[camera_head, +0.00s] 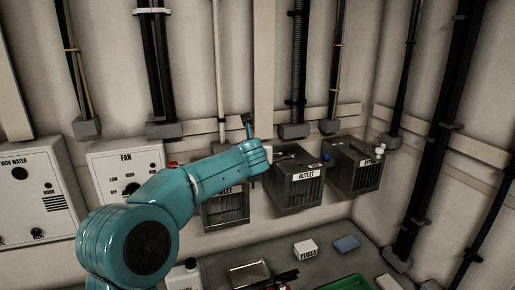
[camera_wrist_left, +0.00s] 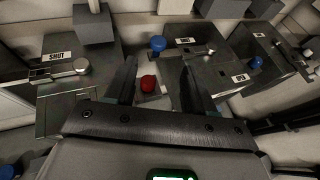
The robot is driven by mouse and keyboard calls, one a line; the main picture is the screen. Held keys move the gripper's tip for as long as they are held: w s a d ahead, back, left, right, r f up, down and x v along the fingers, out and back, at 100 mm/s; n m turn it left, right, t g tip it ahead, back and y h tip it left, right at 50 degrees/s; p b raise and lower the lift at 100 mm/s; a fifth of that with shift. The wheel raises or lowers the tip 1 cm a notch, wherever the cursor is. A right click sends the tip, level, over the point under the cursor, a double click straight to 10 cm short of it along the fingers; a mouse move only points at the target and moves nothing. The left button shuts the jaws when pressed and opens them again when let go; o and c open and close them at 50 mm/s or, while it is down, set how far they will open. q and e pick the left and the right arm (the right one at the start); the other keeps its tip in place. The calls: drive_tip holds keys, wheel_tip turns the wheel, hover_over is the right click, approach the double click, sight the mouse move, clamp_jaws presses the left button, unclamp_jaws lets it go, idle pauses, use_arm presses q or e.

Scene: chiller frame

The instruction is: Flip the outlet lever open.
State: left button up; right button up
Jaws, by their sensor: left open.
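The outlet box (camera_head: 295,190) is a grey box with a grille, labelled OUTLET, in the middle of three wall boxes. The middle box there carries a metal lever (camera_wrist_left: 205,50) to the right of the fingers and a blue knob (camera_wrist_left: 158,43). I cannot tell whether the fingers touch anything.
The INLET box (camera_head: 226,207) is left of the outlet box, partly behind my arm; another box (camera_head: 354,177) stands to its right. A SHUT label (camera_wrist_left: 60,56) shows in the wrist view. A FAN panel (camera_head: 125,170) is further left. A fuses box (camera_head: 305,249) and tray (camera_head: 248,273) lie below.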

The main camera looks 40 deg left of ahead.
use_arm(q)
drive_tip(key=p+x, duration=0.4)
drive_tip(key=x, duration=0.6)
drive_tip(key=shift+w+a+f+p, duration=0.1)
drive_tip(key=shift+w+a+p, duration=0.1)
drive_tip(key=shift+a+p, duration=0.15)
drive_tip(key=shift+d, duration=0.1)
clamp_jaws()
